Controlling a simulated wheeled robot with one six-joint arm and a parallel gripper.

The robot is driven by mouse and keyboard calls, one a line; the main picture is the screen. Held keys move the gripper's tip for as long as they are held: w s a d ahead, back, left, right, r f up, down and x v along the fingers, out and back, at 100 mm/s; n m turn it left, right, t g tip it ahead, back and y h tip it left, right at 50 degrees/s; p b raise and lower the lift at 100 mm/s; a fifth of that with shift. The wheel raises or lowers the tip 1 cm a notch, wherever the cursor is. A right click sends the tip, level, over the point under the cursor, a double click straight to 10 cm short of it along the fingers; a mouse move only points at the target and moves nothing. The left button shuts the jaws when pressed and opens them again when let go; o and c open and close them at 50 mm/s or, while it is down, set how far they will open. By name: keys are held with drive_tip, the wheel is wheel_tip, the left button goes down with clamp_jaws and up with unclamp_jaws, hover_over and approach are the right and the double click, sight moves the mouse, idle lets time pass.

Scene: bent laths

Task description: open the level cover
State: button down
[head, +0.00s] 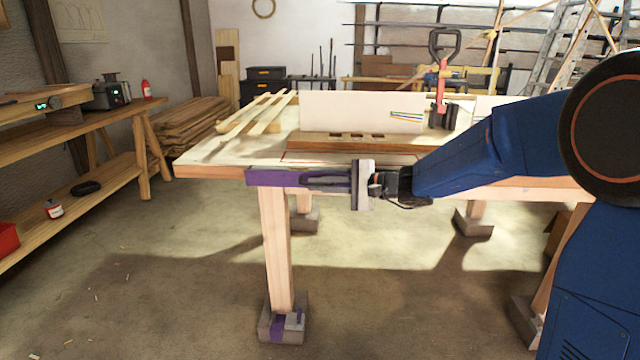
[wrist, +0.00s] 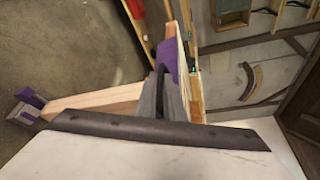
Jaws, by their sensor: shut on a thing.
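A purple piece (head: 262,178) sits on the near left corner of the workbench (head: 215,160), along its front edge. It is the likeliest level cover, though no level can be made out. My gripper (head: 312,181) reaches in from the right along the front edge, its dark fingers shut on the purple piece. In the wrist view the fingers (wrist: 170,95) meet the purple piece (wrist: 167,60) beside the bench corner. The fingers hide part of it, and I cannot tell whether it is raised or flat.
A leg (head: 276,250) stands below the corner in a grey foot (head: 283,328) with purple patches. The floor in front is mostly clear.

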drive_tip(key=shift+s+f+n+t+y, duration=0.35)
drive_tip(key=shift+f+n, duration=0.2)
drive_tip(key=shift+n, duration=0.7)
drive_tip(key=shift+s+f+n+t+y, duration=0.2)
drive_tip(key=shift+f+n+y, duration=0.3)
drive_tip(key=shift+n, duration=0.7)
drive_tip(key=shift+s+f+n+t+y, duration=0.3)
drive_tip(key=shift+f+n, duration=0.25)
drive_tip(key=shift+n, duration=0.7)
drive_tip(key=c, duration=2.2)
unclamp_jaws()
drive_tip(key=v, duration=1.7)
drive_tip(key=shift+d+f, duration=0.2)
